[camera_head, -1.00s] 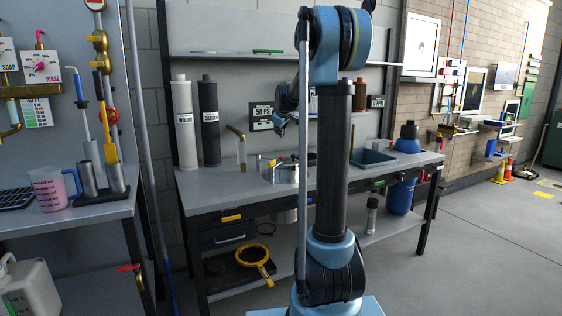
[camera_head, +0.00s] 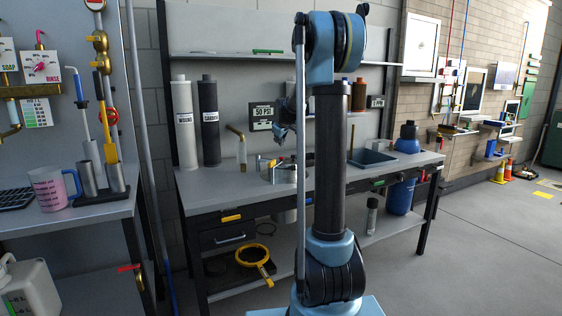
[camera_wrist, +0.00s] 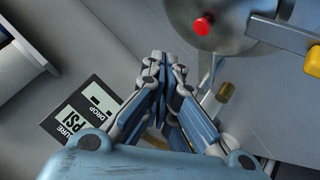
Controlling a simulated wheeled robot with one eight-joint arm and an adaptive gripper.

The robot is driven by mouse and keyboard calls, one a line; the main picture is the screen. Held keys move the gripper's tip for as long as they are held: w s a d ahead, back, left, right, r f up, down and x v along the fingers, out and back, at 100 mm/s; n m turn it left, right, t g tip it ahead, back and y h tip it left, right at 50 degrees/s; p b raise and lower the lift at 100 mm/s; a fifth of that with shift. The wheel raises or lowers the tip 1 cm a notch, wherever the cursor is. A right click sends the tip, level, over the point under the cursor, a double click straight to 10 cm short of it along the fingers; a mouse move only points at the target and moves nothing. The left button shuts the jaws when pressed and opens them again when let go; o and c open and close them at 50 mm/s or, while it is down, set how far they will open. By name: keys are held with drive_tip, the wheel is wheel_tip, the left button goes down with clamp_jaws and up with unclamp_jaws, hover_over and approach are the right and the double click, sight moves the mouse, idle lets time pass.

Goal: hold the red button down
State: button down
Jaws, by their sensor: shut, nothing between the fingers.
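The red button (camera_wrist: 203,25) sits on top of a round metal housing (camera_wrist: 232,12) at the top of the wrist view. My gripper (camera_wrist: 160,62) is shut and empty, its fingertips together, to the left of and below the button in that view. A gap shows between the fingertips and the button in the picture; the height between them is hard to tell. In the head view my gripper (camera_head: 279,138) hangs above the bench near the metal housing (camera_head: 284,173), partly hidden behind my arm.
A metal bar with a yellow end (camera_wrist: 313,62) juts beside the housing.

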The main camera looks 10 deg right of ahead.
sight(281, 158)
drive_tip(key=shift+f, duration=2.15)
drive_tip(key=shift+f, duration=0.75)
idle(5.1)
